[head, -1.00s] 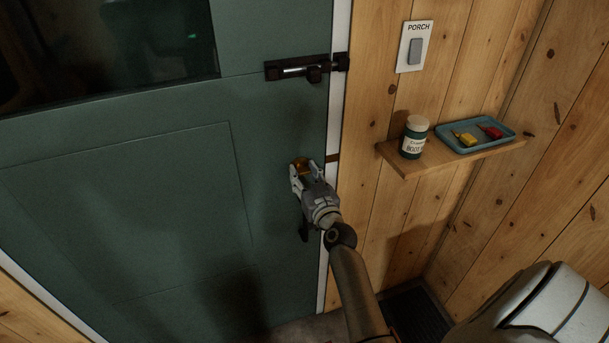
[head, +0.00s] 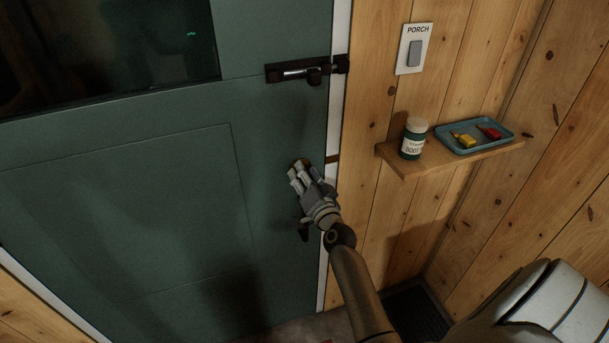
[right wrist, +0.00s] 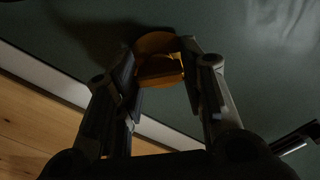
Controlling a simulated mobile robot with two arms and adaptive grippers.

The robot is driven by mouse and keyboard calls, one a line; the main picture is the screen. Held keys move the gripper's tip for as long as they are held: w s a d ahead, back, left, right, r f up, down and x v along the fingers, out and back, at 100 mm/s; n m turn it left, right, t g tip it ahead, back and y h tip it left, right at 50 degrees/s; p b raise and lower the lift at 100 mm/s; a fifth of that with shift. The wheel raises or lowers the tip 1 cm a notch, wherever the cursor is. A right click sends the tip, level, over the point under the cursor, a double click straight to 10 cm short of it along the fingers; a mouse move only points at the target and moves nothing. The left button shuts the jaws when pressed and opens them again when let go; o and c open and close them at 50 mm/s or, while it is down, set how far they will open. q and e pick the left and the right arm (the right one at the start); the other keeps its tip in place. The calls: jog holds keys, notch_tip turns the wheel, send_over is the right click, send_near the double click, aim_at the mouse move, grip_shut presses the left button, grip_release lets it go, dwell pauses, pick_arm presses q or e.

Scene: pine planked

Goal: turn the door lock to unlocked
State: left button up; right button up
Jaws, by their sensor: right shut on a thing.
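The green door (head: 120,220) is shut against its white frame. The brass door lock (head: 307,160) sits near the door's right edge, mostly hidden behind my right gripper (head: 298,170) in the head view. In the right wrist view the lock's round brass body and its flat turn piece (right wrist: 160,68) show between the two fingers of my right gripper (right wrist: 163,80). The gripper is shut on the turn piece. My left gripper is not in view.
A black slide bolt (head: 290,71) is above the lock, and a dark door handle (head: 303,232) is below, partly behind my gripper. At right, a wooden shelf (head: 400,168) holds a jar (head: 413,139) and a blue tray (head: 507,140). A porch switch (head: 414,52) is above.

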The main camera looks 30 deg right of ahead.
jog(key=shift+m+p, duration=0.3)
jog(key=shift+m, duration=4.5)
jog(key=o, duration=1)
jog(key=shift+d, duration=0.1)
jog(key=v, duration=1.2)
